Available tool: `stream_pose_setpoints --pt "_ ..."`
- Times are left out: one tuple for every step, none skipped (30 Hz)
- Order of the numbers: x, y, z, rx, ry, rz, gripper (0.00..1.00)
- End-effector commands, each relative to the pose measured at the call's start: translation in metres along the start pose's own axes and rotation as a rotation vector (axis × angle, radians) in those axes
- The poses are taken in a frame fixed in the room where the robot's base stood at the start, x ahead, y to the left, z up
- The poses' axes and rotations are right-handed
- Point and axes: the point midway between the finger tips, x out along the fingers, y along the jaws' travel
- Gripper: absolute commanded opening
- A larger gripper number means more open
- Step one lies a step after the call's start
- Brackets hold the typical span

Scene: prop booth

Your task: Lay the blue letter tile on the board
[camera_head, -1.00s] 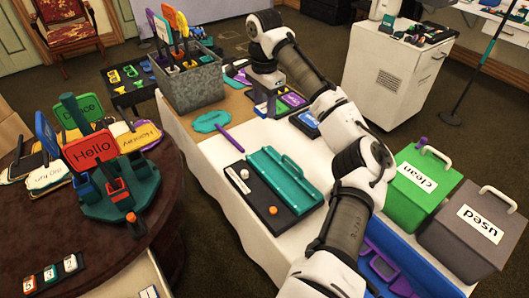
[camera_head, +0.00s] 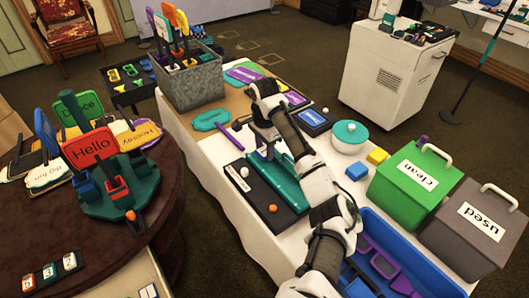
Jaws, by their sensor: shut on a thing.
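My gripper (camera_head: 264,150) points down over the table at the back end of a teal rail (camera_head: 284,184). The rail lies along a black board (camera_head: 263,196). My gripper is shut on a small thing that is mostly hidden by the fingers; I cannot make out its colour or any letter. I cannot tell whether it touches the rail. My arm hides part of the rail's right side. Small tiles with marks (camera_head: 50,272) lie in a row on the round table at lower left. I cannot pick out the blue letter tile for certain.
A white ball (camera_head: 245,172) and an orange ball (camera_head: 273,208) sit on the black board. A metal bin (camera_head: 192,86) stands behind.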

Motion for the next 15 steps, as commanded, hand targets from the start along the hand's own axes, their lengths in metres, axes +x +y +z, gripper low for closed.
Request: stream_pose_setpoints --pt "0.007 0.001 -0.001 0.002 -0.001 0.003 0.21" --pt "0.012 0.001 0.0 0.002 -0.001 0.003 0.21" --pt "0.017 0.001 0.0 0.001 -0.001 0.003 0.21" --pt "0.02 0.001 0.0 0.001 -0.001 0.001 0.21" --pt "0.021 0.0 0.0 0.0 -0.001 0.001 0.21" --pt "0.022 0.0 0.0 0.0 0.0 0.001 0.21" --pt "0.022 0.0 0.0 0.0 0.0 0.0 0.21" --pt "0.022 0.0 0.0 0.0 0.0 0.0 0.21" --pt "0.022 0.0 0.0 0.0 0.0 0.0 0.21" --pt "0.022 0.0 0.0 0.0 0.0 0.0 0.21" --pt "0.022 0.0 0.0 0.0 0.0 0.0 0.21" --pt "0.023 0.0 0.0 0.0 0.0 0.0 0.21" --pt "0.023 0.0 0.0 0.0 0.0 0.0 0.21" --pt "0.024 0.0 0.0 0.0 -0.001 0.001 0.21" --pt "0.025 0.0 0.0 0.001 0.0 0.0 0.21"
